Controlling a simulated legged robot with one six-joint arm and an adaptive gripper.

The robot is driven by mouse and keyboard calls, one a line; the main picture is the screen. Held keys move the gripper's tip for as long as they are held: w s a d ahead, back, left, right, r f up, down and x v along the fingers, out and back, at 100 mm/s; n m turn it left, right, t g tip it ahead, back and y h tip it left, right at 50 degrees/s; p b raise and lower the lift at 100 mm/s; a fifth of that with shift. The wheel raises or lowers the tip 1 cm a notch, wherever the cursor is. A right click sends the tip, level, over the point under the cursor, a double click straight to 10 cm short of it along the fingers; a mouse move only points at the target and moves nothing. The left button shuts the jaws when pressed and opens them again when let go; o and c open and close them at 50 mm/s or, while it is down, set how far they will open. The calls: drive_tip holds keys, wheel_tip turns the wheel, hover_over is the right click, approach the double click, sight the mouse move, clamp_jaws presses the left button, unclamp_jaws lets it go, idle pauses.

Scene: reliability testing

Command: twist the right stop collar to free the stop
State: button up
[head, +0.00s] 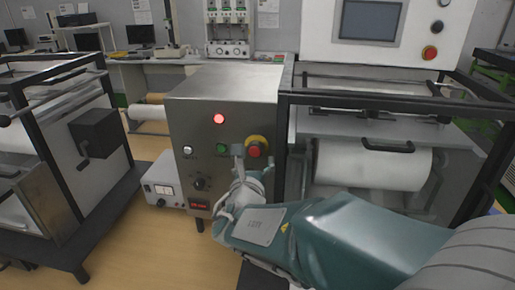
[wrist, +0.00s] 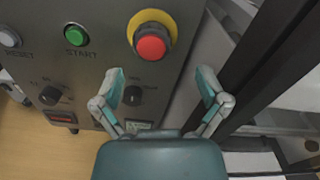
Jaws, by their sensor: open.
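A red stop button (head: 255,152) with a yellow collar (head: 256,139) is on the right side of the metal cabinet's front. In the wrist view the red button (wrist: 152,46) stands out from its yellow collar (wrist: 150,16), at the top middle. My gripper (head: 254,167) is in front of the cabinet, close to the button. In the wrist view my gripper (wrist: 159,80) is open and empty, with its two fingers spread just below the button in the picture. No contact with the collar shows. Another red button (head: 429,53) is on the white panel at upper right.
The cabinet (head: 215,95) also carries a lit red lamp (head: 219,119), a green START button (wrist: 76,35), a white button (wrist: 9,37) and dark knobs (wrist: 134,95). A black machine frame (head: 284,120) stands close on the right. Open floor (head: 150,225) lies to the left.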

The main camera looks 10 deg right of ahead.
sight(252, 152)
drive_tip(key=w, duration=0.5)
drive_tip(key=shift+w+d+f, duration=0.1)
drive_tip(key=shift+d, duration=0.05)
drive_tip(key=shift+w+d, duration=0.2)
drive_tip(key=shift+w, duration=0.05)
drive_tip(key=shift+w+d, duration=0.1)
drive_tip(key=shift+d, duration=0.4)
drive_tip(key=shift+a, duration=0.25)
drive_tip(key=c, duration=1.1)
